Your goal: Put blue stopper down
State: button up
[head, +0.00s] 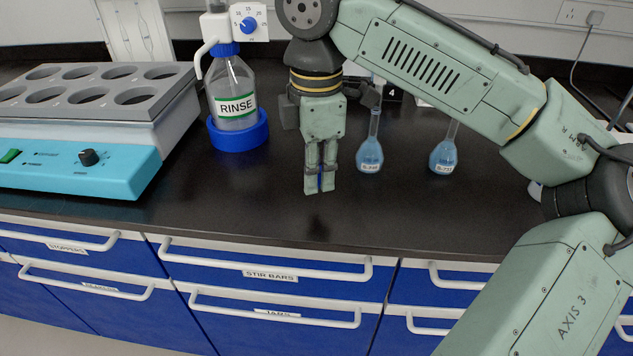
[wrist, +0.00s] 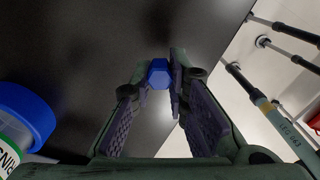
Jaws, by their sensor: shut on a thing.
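The blue stopper (wrist: 159,73) is between the fingertips of my gripper (wrist: 158,85) in the wrist view, with its hexagonal top showing. In the head view my gripper (head: 320,188) points down over the black bench, and a thin blue strip of the stopper (head: 321,178) shows between its fingers. My gripper is shut on it. The fingertips are low over the bench, but I cannot tell whether the stopper touches the surface.
A RINSE bottle (head: 235,95) in a blue base stands behind left. Two flasks with blue liquid (head: 370,155) (head: 443,155) stand to the right. A turquoise heating unit (head: 75,165) fills the left. The bench top (head: 250,195) around my gripper is clear; its front edge is near.

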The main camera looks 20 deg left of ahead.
aim_at(316, 205)
jog(key=shift+f, duration=1.75)
jog(key=shift+f, duration=0.15)
jog(key=o, duration=0.7)
notch_tip(316, 205, up, 12)
jog(key=shift+r+p, duration=0.2)
jog(key=shift+p, duration=0.15)
